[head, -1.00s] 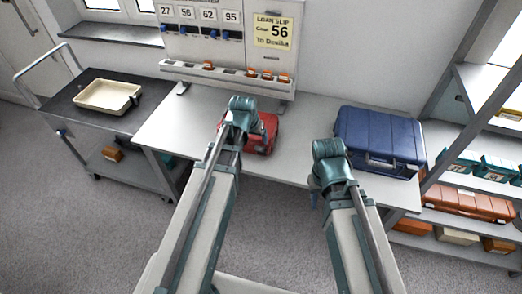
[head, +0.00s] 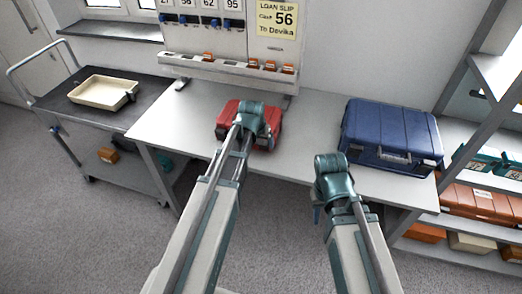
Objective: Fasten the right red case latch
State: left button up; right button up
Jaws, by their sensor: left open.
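The red case (head: 228,112) sits on the grey-white table (head: 185,120).
A large blue case (head: 388,128) stands on the table's right part. A board (head: 225,65) with key hooks and a loan slip rises at the back. A cart (head: 60,103) with a cream tray (head: 100,92) is left, shelves (head: 500,160) right. Table between the cases is clear.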

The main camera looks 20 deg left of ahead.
pick_arm(q)
jog(key=shift+w+f, duration=0.25)
jog(key=shift+f, duration=0.35)
pick_arm(e)
jog(key=shift+f, duration=0.6)
pick_arm(q)
jog(key=shift+r, duration=0.1)
